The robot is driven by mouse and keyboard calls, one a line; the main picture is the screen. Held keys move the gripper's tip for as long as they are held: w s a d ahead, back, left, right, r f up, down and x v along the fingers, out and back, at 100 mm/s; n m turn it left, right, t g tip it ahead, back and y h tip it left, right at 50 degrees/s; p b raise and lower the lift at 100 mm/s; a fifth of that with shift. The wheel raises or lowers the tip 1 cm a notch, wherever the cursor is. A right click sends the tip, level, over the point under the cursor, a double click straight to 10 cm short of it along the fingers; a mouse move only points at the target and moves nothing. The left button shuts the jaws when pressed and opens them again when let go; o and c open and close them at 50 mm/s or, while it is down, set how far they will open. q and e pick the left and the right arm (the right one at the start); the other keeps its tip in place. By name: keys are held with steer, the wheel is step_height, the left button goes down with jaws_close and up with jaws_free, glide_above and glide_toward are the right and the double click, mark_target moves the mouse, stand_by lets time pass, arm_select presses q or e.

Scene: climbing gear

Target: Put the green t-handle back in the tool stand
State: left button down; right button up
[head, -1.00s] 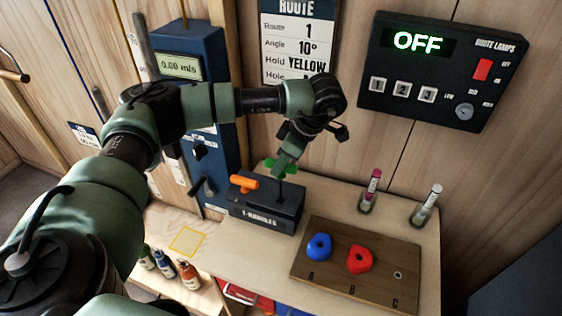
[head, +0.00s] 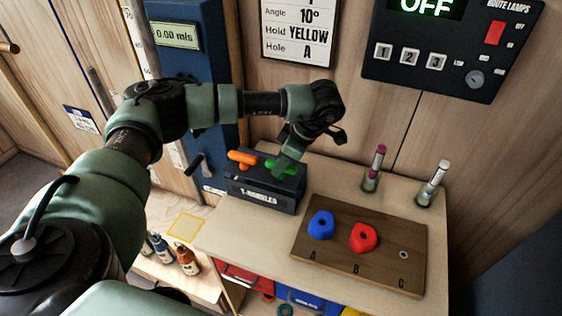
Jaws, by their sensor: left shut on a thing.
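The black tool stand (head: 262,197), lettered T-HANDLES, stands on the wooden worktop. The orange t-handle (head: 242,159) sits in its left side. The green t-handle (head: 272,165) is at the right side of the stand, its grip low over the stand's top and level with the orange one. Its shaft is not visible, so it seems to be down in the stand. My left gripper (head: 283,168) comes from above and is shut on the green grip, covering part of it. My right gripper is not in view.
A wooden board (head: 340,266) marked A, B, C holds a blue hold (head: 321,225) and a red hold (head: 364,238). Two capped tubes (head: 375,168) (head: 432,183) stand behind it. A lamp panel (head: 448,45) hangs on the wall. Bottles (head: 187,255) stand lower left.

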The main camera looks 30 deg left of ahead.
arm_select(q)
steer(key=shift+f, duration=0.15)
steer(key=c, duration=1.2)
jaws_free()
steer(key=shift+o, duration=0.2)
